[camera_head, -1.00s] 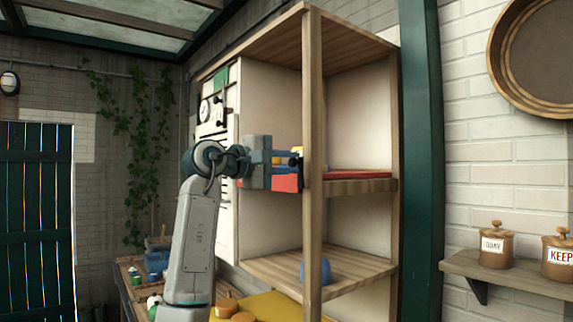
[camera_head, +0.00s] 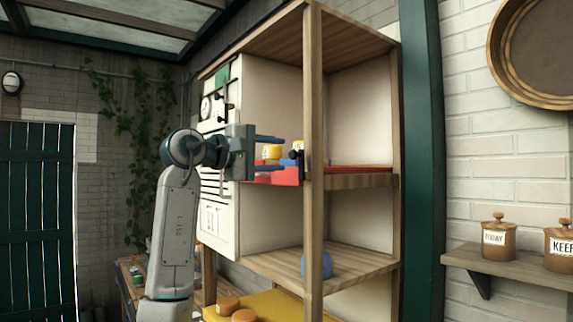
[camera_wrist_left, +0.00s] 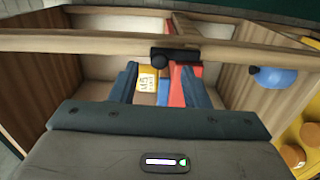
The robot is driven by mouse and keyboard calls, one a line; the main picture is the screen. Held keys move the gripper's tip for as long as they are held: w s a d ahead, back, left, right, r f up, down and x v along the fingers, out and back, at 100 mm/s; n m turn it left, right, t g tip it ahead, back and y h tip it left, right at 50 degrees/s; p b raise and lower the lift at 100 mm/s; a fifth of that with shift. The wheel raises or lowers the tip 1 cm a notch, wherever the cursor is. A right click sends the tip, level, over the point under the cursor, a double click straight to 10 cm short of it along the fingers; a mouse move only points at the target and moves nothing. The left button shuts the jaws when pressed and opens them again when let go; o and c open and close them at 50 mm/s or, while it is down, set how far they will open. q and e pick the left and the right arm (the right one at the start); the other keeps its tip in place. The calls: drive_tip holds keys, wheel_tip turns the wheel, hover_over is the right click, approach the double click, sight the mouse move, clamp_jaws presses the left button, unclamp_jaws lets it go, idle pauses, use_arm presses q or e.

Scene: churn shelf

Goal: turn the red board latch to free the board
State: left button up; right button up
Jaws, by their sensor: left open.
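A red board (camera_head: 357,171) lies on the middle shelf and shows on both sides of the front post; it also shows in the left wrist view (camera_wrist_left: 176,92). A black latch-like piece (camera_head: 297,158) sits on the post at board height; it spans the post edge in the left wrist view (camera_wrist_left: 175,57). My left gripper (camera_head: 284,154) is open at the middle shelf, its fingers pointing toward the post. In the left wrist view its fingers (camera_wrist_left: 160,80) stand apart, short of the black piece, with nothing visibly clamped. My right gripper is not in view.
A yellow labelled container (camera_head: 271,152) and blue items stand on the board beside my fingers. A blue round object (camera_head: 317,266) sits on the lower shelf. The wooden front post (camera_head: 314,80) is close to my gripper. A white panel (camera_head: 219,225) stands at left.

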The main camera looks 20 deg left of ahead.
use_arm(q)
drive_tip(key=b+v, duration=0.2)
drive_tip(key=v, duration=0.4)
drive_tip(key=shift+s+a, duration=0.15)
drive_tip(key=shift+s, duration=0.05)
